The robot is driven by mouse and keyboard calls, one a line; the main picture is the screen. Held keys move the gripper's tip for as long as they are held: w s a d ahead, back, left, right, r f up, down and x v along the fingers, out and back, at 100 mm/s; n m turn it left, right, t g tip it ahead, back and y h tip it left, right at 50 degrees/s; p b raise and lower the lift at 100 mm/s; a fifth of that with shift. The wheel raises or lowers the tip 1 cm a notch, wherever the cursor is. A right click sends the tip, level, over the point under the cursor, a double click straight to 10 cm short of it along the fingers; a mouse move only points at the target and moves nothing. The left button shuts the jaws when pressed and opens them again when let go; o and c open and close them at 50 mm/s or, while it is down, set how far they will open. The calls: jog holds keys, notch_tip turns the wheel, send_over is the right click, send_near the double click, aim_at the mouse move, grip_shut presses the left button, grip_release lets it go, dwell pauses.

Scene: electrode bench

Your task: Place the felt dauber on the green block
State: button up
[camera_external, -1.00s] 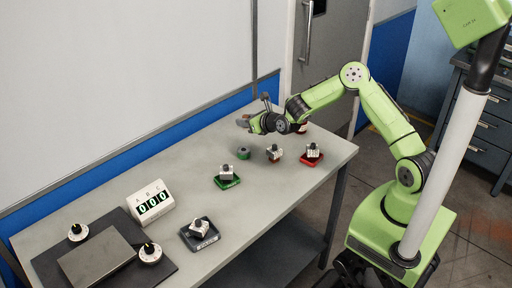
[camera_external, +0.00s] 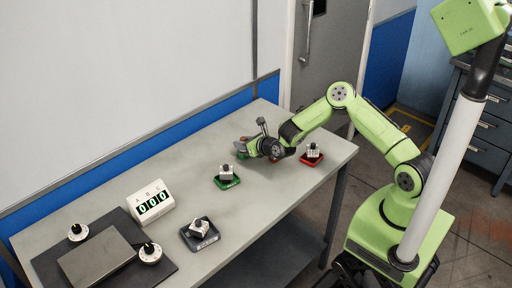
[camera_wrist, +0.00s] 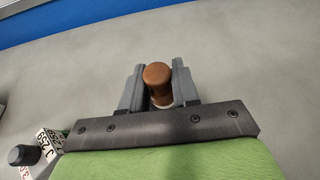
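The felt dauber (camera_wrist: 157,80) has a brown turned wooden handle and a pale lower end. In the wrist view it stands upright between the two grey fingers of my gripper (camera_wrist: 159,90), which are closed against its sides. In the external view my gripper (camera_external: 244,146) is low over the far half of the table, with a bit of brown showing at the fingers. The small green block (camera_external: 240,155) shows just under the fingertips, partly covered by them. I cannot tell whether the dauber touches it.
A white block with a black knob sits on a green tray (camera_external: 227,184) nearer the camera; a similar one is on a red tray (camera_external: 312,159) at right. A dark tray (camera_external: 200,236), a counter box (camera_external: 151,203) and dials lie in front.

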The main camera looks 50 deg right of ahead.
jog(key=o, duration=0.4)
jog(key=shift+c, duration=0.2)
jog(key=shift+r, duration=0.1)
jog(key=p+v, duration=1.2)
jog(key=p, duration=0.2)
jog(key=shift+r, duration=0.15)
